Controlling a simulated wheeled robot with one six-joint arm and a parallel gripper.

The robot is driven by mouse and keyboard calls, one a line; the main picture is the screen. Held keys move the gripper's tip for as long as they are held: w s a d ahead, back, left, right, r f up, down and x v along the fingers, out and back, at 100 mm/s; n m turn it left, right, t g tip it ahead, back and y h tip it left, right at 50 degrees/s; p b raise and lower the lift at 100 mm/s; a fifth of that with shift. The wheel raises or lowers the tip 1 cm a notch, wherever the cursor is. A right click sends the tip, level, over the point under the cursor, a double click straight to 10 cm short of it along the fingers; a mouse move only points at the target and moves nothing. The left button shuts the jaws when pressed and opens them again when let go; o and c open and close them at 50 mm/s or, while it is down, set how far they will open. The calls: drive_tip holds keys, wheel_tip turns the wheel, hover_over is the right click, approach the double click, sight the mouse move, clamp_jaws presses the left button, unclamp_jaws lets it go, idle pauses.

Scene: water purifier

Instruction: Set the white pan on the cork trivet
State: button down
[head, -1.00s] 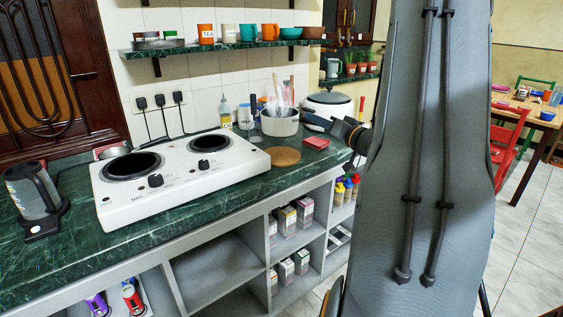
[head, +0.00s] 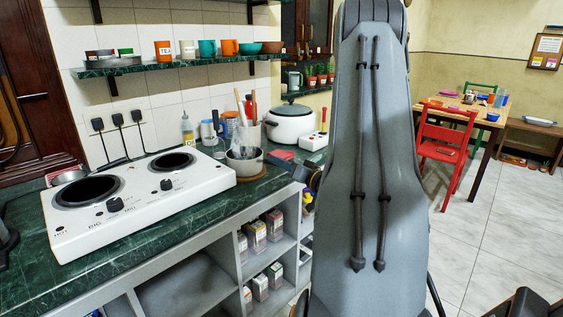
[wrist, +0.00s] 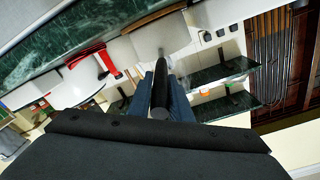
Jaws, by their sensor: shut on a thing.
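The white pan (head: 244,161) is at the right part of the counter in the head view, over the cork trivet (head: 251,182). The trivet's brown edge shows below and right of the pan. I cannot tell whether the pan touches it. My gripper is mostly hidden behind my arm in the head view. In the wrist view my gripper (wrist: 161,84) is shut on the pan's dark handle (wrist: 160,98), with the pan's pale body (wrist: 160,38) beyond the fingertips.
A white two-plate hob (head: 140,205) stands left of the pan. A white rice cooker (head: 290,122) and a red block (head: 281,155) are behind and right. Utensils and bottles stand behind the pan. A shelf (head: 185,64) hangs above.

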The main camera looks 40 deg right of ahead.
drive_tip(key=c, duration=1.6)
unclamp_jaws()
